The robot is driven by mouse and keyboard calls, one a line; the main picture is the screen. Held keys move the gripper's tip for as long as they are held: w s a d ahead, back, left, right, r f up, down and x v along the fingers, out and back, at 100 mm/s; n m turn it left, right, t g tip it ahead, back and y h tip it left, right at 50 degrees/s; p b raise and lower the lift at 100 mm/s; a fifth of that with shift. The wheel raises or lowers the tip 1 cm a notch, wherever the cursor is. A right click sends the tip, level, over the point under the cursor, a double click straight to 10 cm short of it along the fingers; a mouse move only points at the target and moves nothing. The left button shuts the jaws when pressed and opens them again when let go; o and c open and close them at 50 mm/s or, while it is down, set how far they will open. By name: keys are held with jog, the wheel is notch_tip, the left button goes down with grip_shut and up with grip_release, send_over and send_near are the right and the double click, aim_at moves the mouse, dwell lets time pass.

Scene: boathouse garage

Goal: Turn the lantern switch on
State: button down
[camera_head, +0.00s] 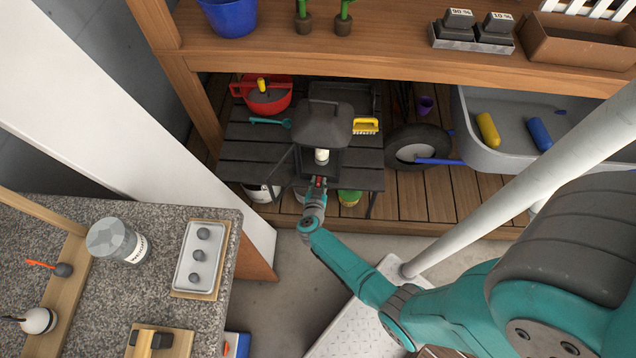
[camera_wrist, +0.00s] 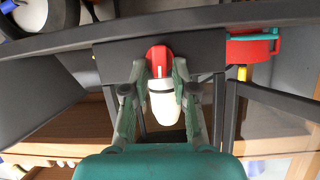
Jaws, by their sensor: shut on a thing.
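The lantern (camera_head: 322,126) is dark, with a broad sloping roof and an open frame, and stands on a dark slatted low table. A white candle-like piece (camera_head: 321,156) shows inside it, and also in the wrist view (camera_wrist: 163,103). The switch is a red knob (camera_wrist: 158,60) with a white mark, on the lantern's dark base. My gripper (camera_wrist: 158,70) has a finger on each side of the knob and is shut on it. In the head view my gripper (camera_head: 319,184) is at the lantern's near side, and the knob is mostly covered.
The low table (camera_head: 245,150) also holds a red pot (camera_head: 268,97), a teal spoon (camera_head: 270,121) and a yellow brush (camera_head: 365,126). A wooden shelf (camera_head: 380,58) overhangs it. A wheelbarrow (camera_head: 500,105) stands at right, a granite counter (camera_head: 150,285) at left.

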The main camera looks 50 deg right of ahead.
jog(key=shift+s+d+f+m+t+y, duration=0.2)
jog(key=shift+m+t, duration=0.55)
jog(key=shift+m, duration=0.5)
jog(key=shift+s+d+f+m+t+y, duration=0.1)
jog(key=shift+s+m+t+y, duration=0.2)
jog(key=shift+m+t, duration=0.65)
jog(key=shift+s+d+f+m+t+y, duration=0.15)
jog(key=shift+m+t+y, duration=0.25)
jog(key=shift+m, duration=1.1)
jog(key=shift+m+t, duration=0.3)
jog(key=c, duration=1.2)
grip_release()
jog(key=shift+o, duration=0.2)
jog(key=shift+a, duration=0.1)
